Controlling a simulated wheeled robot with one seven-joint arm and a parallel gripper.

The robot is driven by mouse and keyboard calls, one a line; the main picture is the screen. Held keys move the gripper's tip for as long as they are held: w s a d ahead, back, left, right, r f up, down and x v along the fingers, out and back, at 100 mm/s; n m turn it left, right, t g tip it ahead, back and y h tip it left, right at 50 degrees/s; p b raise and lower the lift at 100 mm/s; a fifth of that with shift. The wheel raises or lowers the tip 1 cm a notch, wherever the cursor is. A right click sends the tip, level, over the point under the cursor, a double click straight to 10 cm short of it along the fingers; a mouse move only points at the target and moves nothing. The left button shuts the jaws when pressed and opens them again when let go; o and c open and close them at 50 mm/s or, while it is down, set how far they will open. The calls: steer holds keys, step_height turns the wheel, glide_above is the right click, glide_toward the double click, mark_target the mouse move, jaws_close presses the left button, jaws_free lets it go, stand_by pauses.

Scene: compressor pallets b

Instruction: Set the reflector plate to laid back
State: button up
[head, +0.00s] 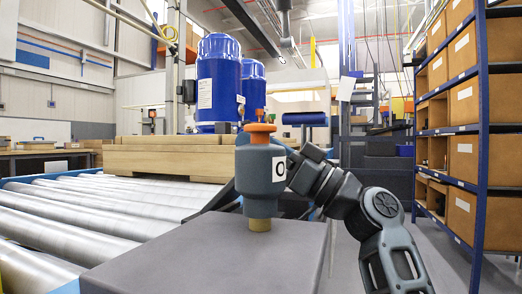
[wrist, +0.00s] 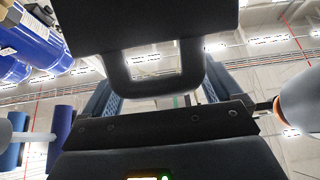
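I cannot surely pick out the reflector plate. A small pale upright panel (head: 346,88) shows in the head view, right of centre, beyond my arm; it may be the plate. My gripper (head: 303,168) is at the end of my dark arm, close behind and right of a grey vessel (head: 260,170) with an orange cap. The vessel hides part of the gripper, and its fingers are not clear. In the wrist view, dark parts with a rectangular loop (wrist: 152,68) fill the middle; I cannot tell whether anything is held there.
The vessel stands upright on a grey box top (head: 190,255). A roller conveyor (head: 75,210) lies left, with a wooden pallet (head: 165,160) and blue compressors (head: 218,85). A blue cylinder (head: 305,118) is behind the vessel. A blue-framed shelf (head: 482,130) with boxes stands right.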

steer(key=shift+o, duration=0.6)
steer(key=shift+d+r, duration=0.1)
steer(key=shift+r, duration=0.05)
steer(key=r+p, duration=0.1)
steer(key=r, duration=0.1)
steer(key=r+p, duration=0.1)
steer(key=r, duration=0.1)
steer(key=shift+d+r, duration=0.2)
steer(key=shift+r, duration=0.2)
steer(key=s+d+r+p, duration=0.2)
steer(key=d+r, duration=0.4)
steer(key=d, duration=0.4)
steer(key=shift+s+d+p, duration=0.3)
steer(key=shift+s, duration=0.55)
steer(key=shift+c, duration=0.4)
